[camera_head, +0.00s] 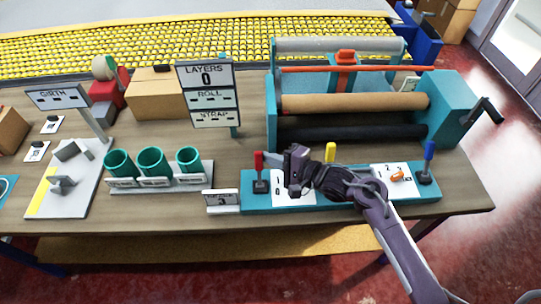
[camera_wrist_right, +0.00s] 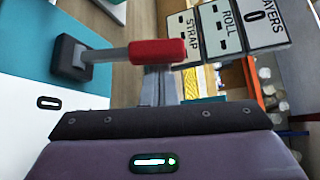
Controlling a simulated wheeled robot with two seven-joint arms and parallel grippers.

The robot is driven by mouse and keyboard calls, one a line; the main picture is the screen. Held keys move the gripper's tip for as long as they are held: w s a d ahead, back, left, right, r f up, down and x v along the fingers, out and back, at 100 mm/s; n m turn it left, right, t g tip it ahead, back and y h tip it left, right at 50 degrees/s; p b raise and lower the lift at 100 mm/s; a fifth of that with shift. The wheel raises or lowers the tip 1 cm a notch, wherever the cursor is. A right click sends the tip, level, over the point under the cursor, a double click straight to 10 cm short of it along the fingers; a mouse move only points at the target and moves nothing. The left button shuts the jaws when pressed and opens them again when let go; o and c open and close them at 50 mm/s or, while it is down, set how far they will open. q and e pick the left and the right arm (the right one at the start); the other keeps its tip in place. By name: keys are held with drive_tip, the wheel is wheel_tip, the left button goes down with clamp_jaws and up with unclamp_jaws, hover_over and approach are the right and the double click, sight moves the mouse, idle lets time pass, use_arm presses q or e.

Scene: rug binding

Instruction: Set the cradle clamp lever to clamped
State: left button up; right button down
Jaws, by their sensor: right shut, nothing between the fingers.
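A red-handled lever (camera_head: 258,168) stands roughly upright on a black base at the left end of the teal control strip (camera_head: 315,198). A yellow lever (camera_head: 330,152) stands mid-strip and a blue lever (camera_head: 429,155) at the right end. I cannot tell from labels which one is the cradle clamp lever. My right gripper (camera_head: 296,170) is shut and empty, just right of the red lever, with a visible gap. In the right wrist view the red grip (camera_wrist_right: 157,52) and its grey shaft lie just beyond the dark gripper edge. My left gripper is out of view.
The roller cradle (camera_head: 455,105), with a brown roll (camera_head: 355,102), stands behind the strip. A sign (camera_head: 208,93) reads LAYERS 0. Green cups (camera_head: 152,162) stand left of the strip. A small card (camera_head: 221,199) stands by its left end. My right forearm crosses the strip.

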sight(261, 162)
drive_tip(key=shift+s+r+n+t+y, duration=0.2)
drive_tip(key=shift+s+n+t+y, duration=0.25)
drive_tip(key=shift+s, duration=0.2)
drive_tip(key=shift+s+r+n+t+y+b, duration=0.15)
drive_tip(key=shift+s+n+t+y+b, duration=0.35)
drive_tip(key=shift+s+n, duration=0.55)
drive_tip(key=shift+s+r+n+t+y, duration=0.1)
drive_tip(key=shift+s+n+t+y, duration=0.25)
drive_tip(key=shift+s+n+y, duration=0.35)
drive_tip(key=shift+s+p, duration=0.45)
drive_tip(key=shift+p, duration=0.2)
drive_tip(key=shift+s+f+p, duration=0.2)
drive_tip(key=shift+s+p, duration=0.3)
drive_tip(key=shift+s, duration=0.15)
drive_tip(key=shift+s+f, duration=0.25)
